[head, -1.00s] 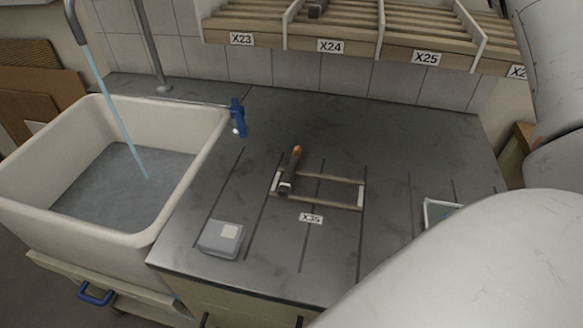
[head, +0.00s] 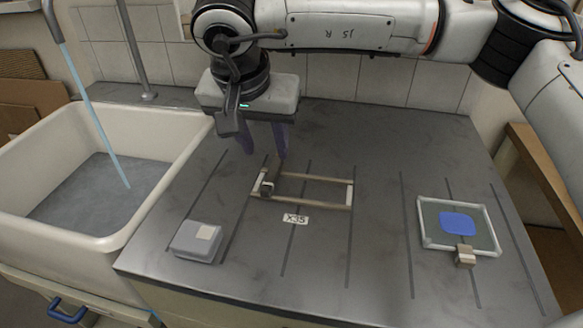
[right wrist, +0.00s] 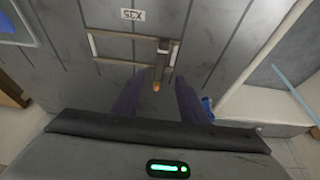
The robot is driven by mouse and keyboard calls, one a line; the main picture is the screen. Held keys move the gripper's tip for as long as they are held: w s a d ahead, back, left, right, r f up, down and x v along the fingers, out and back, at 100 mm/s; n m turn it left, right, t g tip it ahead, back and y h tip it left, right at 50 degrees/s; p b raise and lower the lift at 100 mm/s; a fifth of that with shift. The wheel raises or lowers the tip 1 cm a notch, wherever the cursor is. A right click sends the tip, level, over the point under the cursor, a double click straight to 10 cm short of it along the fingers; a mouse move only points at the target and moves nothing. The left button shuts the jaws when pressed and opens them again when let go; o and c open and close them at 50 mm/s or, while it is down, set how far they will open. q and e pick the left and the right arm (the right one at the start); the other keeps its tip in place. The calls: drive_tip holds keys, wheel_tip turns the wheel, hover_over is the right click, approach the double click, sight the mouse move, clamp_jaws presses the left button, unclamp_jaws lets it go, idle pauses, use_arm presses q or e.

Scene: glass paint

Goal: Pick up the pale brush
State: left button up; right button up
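One brush (head: 268,188) lies across the left end of a small pale rack (head: 322,204) on the grey worktop. It looks dark grey-brown rather than pale. Its orange handle tip shows in the right wrist view (right wrist: 156,86). My right gripper (head: 267,154) is open and empty, pointing down over the handle end. In the right wrist view, its two purple fingers (right wrist: 157,92) stand either side of the orange tip, with gaps; I cannot tell the exact height. My left gripper is not in view.
A grey box (head: 197,242) sits front left. A white-framed panel (head: 424,228) with a blue patch and a small tan block (head: 464,256) lies at right. A sink (head: 95,238) with running water is left. The worktop between rack and panel is clear.

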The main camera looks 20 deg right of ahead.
sight(273, 170)
drive_tip(key=x, duration=0.2)
drive_tip(key=p+x, duration=0.1)
drive_tip(key=x, duration=0.5)
drive_tip(key=shift+w+d+f, duration=0.1)
drive_tip(key=shift+w+d, duration=0.15)
drive_tip(key=shift+w, duration=0.05)
drive_tip(key=shift+w+f, duration=0.1)
drive_tip(key=shift+f, duration=0.2)
drive_tip(key=shift+f, duration=0.25)
clamp_jaws()
